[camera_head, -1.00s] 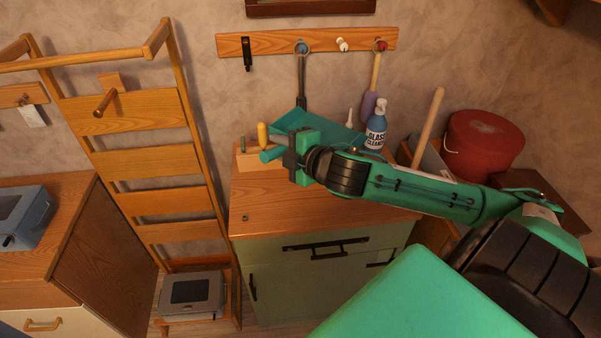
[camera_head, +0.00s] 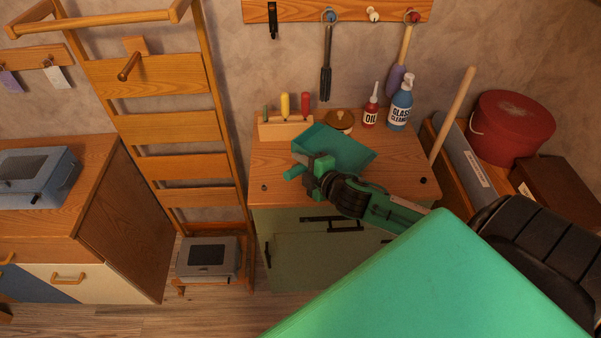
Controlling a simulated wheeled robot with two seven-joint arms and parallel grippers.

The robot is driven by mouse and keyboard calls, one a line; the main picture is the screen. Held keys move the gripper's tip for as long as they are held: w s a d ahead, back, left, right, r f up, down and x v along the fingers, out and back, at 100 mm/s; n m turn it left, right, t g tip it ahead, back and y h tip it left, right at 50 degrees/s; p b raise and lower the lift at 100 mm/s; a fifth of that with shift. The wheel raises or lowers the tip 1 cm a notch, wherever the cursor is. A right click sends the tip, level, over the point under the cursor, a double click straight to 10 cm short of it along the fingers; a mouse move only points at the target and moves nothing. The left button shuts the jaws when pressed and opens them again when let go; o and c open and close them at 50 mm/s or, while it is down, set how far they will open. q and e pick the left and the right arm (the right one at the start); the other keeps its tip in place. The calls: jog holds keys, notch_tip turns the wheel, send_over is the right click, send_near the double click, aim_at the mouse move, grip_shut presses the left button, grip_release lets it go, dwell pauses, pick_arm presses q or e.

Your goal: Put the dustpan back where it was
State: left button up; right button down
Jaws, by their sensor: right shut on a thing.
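The dustpan (camera_head: 342,147) is teal, with a flat open pan and a short round handle. My right gripper (camera_head: 318,176) is shut on its handle, whose end sticks out to the left of the jaws. The pan points up and to the right, over the top of the green cabinet (camera_head: 275,182). I cannot tell whether it touches the wood. My left gripper is not in view.
A tool rack (camera_head: 283,130), brown-lidded jar (camera_head: 340,121), oil bottle (camera_head: 370,112) and glass cleaner (camera_head: 400,105) stand along the cabinet's back. A dark tool (camera_head: 326,80) and a purple brush (camera_head: 396,78) hang above. A wooden ladder (camera_head: 170,103) stands left, a red bucket (camera_head: 510,128) right.

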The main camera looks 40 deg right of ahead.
notch_tip(320, 180, down, 4)
jog(key=shift+r, duration=0.2)
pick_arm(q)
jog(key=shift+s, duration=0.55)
pick_arm(e)
jog(key=c, duration=1.3)
grip_release()
jog(key=shift+f, duration=0.1)
jog(key=shift+o, duration=0.3)
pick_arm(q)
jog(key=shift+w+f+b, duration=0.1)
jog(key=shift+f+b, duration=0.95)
pick_arm(e)
jog(key=v, duration=1.2)
